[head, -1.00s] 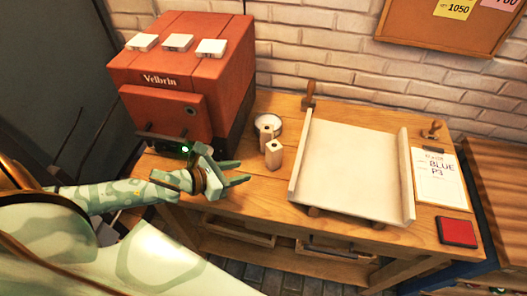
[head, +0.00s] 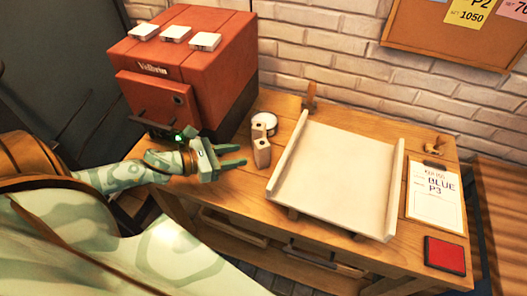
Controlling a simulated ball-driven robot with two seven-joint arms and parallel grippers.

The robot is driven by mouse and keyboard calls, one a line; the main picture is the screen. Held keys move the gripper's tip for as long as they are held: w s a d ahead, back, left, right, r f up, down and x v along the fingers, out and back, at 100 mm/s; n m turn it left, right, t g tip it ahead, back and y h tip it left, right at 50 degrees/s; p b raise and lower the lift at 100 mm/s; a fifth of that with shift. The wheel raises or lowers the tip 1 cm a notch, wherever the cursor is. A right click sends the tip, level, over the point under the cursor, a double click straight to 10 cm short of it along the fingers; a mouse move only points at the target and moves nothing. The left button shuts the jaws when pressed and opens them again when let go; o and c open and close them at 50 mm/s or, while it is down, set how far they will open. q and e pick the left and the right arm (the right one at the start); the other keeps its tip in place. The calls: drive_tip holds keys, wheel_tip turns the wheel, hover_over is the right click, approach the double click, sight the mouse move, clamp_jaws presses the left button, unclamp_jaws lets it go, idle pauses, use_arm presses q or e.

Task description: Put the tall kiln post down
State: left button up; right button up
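The front one looks a little taller, but I cannot be sure. My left gripper (head: 238,156) is just left of the front post, its fingers spread and pointing right toward it. Nothing shows between the fingers, and a small gap seems to separate them from the post. My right gripper is not in view.
A red kiln (head: 178,70) with white tiles on top stands at left. A white round container (head: 265,121) is behind the posts. A pale board with raised sides (head: 335,170) fills the middle. A clipboard (head: 434,193) and red pad (head: 445,254) lie at right.

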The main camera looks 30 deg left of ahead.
sight(256, 152)
use_arm(q)
drive_tip(key=x, duration=0.5)
drive_tip(key=shift+r+x, duration=0.2)
drive_tip(key=shift+x, duration=1.2)
drive_tip(key=shift+r+x, duration=0.15)
drive_tip(key=shift+x, duration=1.2)
drive_tip(key=shift+w+a, duration=0.1)
drive_tip(key=shift+w, duration=0.1)
clamp_jaws()
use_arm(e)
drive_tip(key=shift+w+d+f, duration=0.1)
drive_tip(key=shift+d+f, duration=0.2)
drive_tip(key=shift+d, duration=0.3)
use_arm(q)
drive_tip(key=shift+r, duration=0.1)
